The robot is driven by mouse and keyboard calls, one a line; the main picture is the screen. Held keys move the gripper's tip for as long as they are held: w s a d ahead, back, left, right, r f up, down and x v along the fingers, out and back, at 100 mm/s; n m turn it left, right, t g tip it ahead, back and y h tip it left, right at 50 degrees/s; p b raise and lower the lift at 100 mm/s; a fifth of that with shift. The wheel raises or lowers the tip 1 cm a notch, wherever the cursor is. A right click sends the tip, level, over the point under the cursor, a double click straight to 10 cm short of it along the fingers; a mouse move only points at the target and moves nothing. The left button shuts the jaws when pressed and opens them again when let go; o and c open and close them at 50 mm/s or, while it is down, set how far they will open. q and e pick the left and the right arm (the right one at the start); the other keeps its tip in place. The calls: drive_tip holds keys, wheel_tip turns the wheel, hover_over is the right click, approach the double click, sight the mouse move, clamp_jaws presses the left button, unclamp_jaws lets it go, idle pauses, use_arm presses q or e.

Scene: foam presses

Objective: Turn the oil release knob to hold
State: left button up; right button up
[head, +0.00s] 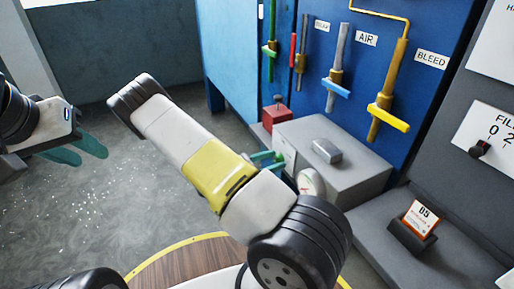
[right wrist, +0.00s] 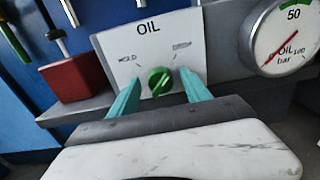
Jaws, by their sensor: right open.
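The green oil knob (right wrist: 159,82) sits on a white plate marked OIL (right wrist: 150,42). A pale line on the knob runs slantwise between lower left and upper right. The label at its upper left seems to read HOLD; the label at upper right is too blurred to read. My right gripper (right wrist: 160,88) is open, with one teal finger on each side of the knob in the right wrist view. I cannot tell whether they touch it. In the head view the right gripper (head: 268,158) is at the grey box's front, partly hidden by my arm. My left gripper (head: 91,157) is open and empty over the floor.
An oil pressure gauge (right wrist: 289,38) stands close to the right of the plate. A red block (right wrist: 76,78) is to its left. The grey box (head: 345,165) carries a small metal block (head: 327,151). Levers marked AIR and BLEED (head: 388,90) hang on the blue panel behind.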

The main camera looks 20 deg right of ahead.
clamp_jaws()
drive_tip(key=shift+n, duration=0.3)
drive_tip(key=shift+w+f+n, duration=0.1)
drive_tip(key=shift+n, duration=4.2)
drive_tip(key=shift+w+f+n, duration=0.1)
drive_tip(key=shift+n, duration=4.2)
